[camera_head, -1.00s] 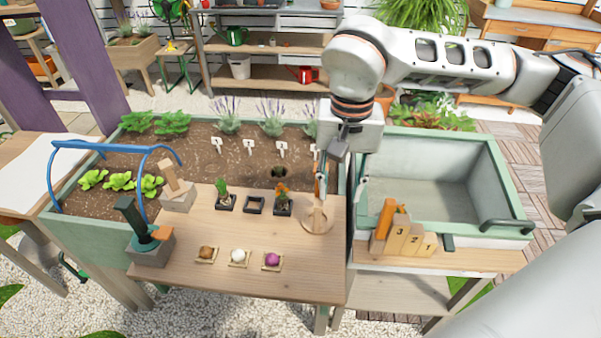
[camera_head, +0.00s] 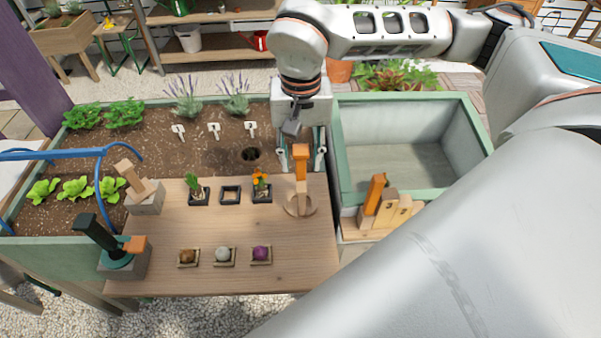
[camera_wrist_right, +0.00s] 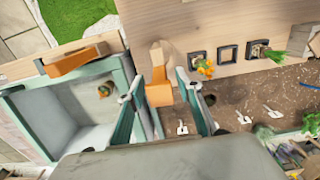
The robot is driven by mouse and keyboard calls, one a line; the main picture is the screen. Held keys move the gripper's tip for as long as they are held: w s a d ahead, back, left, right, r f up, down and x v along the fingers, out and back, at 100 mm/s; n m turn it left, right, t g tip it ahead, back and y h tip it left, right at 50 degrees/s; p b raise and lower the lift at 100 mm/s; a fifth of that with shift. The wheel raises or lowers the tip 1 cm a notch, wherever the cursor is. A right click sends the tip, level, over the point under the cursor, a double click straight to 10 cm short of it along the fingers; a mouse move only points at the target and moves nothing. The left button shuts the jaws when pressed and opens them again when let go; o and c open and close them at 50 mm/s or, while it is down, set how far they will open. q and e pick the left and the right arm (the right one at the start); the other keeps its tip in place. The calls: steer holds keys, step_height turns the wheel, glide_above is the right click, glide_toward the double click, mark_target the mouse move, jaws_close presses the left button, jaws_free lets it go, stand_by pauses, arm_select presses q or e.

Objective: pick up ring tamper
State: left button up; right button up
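The tool I take as the ring tamper (camera_head: 301,185) stands on the right end of the wooden work table. It has a round, ring-like wooden base and an upright handle with an orange-brown top. My right gripper (camera_head: 301,156) points down with its fingers open, one each side of the handle top in the head view. In the right wrist view the tamper's orange block (camera_wrist_right: 158,94) shows between the open green-grey fingers (camera_wrist_right: 157,84). Gaps show on both sides, and I see no contact. My left gripper is not in view.
Small black pots (camera_head: 230,194) and trays with coloured balls (camera_head: 223,256) lie left of the tamper. The planting bed (camera_head: 220,150) is behind.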

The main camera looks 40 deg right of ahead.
mark_target(301, 168)
step_height(301, 168, down, 4)
steer(key=shift+w+r, duration=0.1)
steer(key=shift+r, duration=0.15)
jaws_close()
steer(key=shift+r, duration=0.1)
